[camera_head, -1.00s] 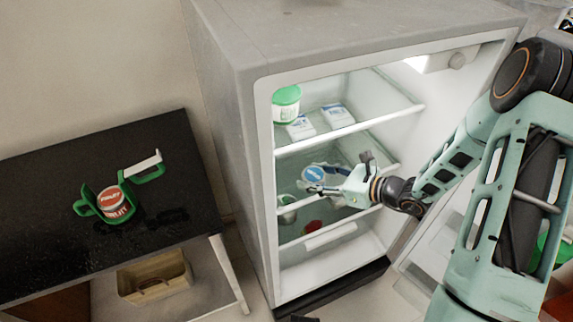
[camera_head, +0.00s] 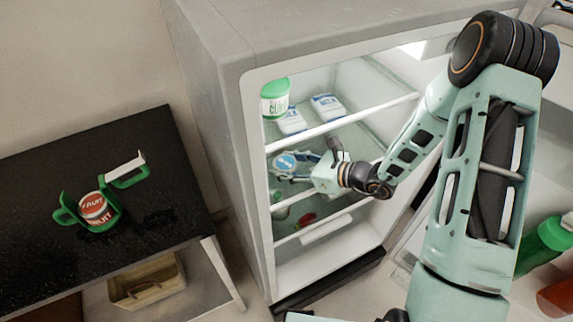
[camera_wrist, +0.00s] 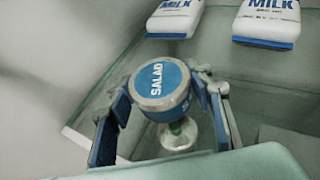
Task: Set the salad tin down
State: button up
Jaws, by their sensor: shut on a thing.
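The salad tin (camera_head: 284,162) is a short round can with a blue label and lid, inside the open fridge at the level of the middle shelf. In the wrist view its blue lid (camera_wrist: 160,84) faces me, tilted, with "SALAD" readable. My gripper (camera_wrist: 165,98) is shut on the tin, one finger on each side. In the head view my gripper (camera_head: 300,167) reaches in from the right. The tin's underside is hidden, so I cannot tell whether it touches the glass shelf (camera_wrist: 95,115).
Two milk cartons (camera_head: 326,107) and a green-lidded tub (camera_head: 275,99) stand on the upper shelf. A red item (camera_head: 304,220) lies lower down. The fridge's left wall is close to the tin. A black table (camera_head: 40,165) with a fruit tin (camera_head: 95,207) stands left.

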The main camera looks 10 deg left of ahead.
jog(key=shift+r, duration=0.1)
jog(key=shift+f, duration=0.2)
jog(key=o, duration=1.3)
jog(key=shift+r, duration=0.1)
jog(key=shift+d+r, duration=0.1)
jog(key=shift+r, duration=0.1)
jog(key=p+v, duration=0.1)
jog(key=v, duration=1)
jog(key=shift+s+d, duration=0.25)
jog(key=shift+d, duration=0.05)
